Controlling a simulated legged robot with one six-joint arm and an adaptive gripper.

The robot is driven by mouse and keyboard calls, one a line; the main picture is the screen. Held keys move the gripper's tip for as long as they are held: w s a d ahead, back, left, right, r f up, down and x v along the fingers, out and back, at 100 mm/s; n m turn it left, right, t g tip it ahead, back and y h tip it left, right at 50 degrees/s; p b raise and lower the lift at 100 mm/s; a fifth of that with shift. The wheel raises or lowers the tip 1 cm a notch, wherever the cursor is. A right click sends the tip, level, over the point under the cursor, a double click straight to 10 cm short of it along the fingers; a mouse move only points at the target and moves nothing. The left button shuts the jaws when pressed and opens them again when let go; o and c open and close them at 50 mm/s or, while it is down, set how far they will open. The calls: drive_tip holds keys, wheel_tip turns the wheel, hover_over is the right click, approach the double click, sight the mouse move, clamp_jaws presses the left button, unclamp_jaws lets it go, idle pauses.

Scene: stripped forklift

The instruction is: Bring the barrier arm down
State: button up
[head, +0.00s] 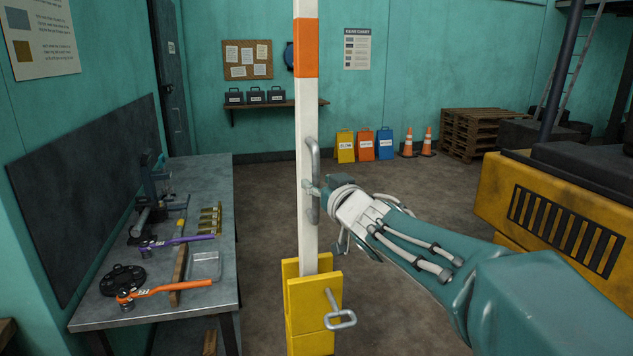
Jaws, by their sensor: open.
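The barrier arm (306,120) stands upright in the head view, white with an orange band, its top cut off by the picture edge. Its foot sits in a yellow post (301,338). A grey loop handle (314,152) is fixed to the arm's right side. A metal pin with a looped grip (342,319) sticks out of the post's front. My gripper (314,190) is open at the lower part of the handle, reaching in from the right. Whether the handle lies between its fingers or touches them I cannot tell.
A workbench (204,298) with tools, including an orange wrench (165,290), stands at the left. A yellow forklift body (520,205) is at the right. Folding signs (366,146), cones (427,142) and pallets (480,130) stand at the back. Open floor lies behind the barrier.

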drive_tip(key=shift+w+a, duration=0.3)
drive_tip(key=shift+w, duration=0.2)
drive_tip(key=shift+a, duration=0.15)
clamp_jaws()
drive_tip(key=shift+w, duration=0.1)
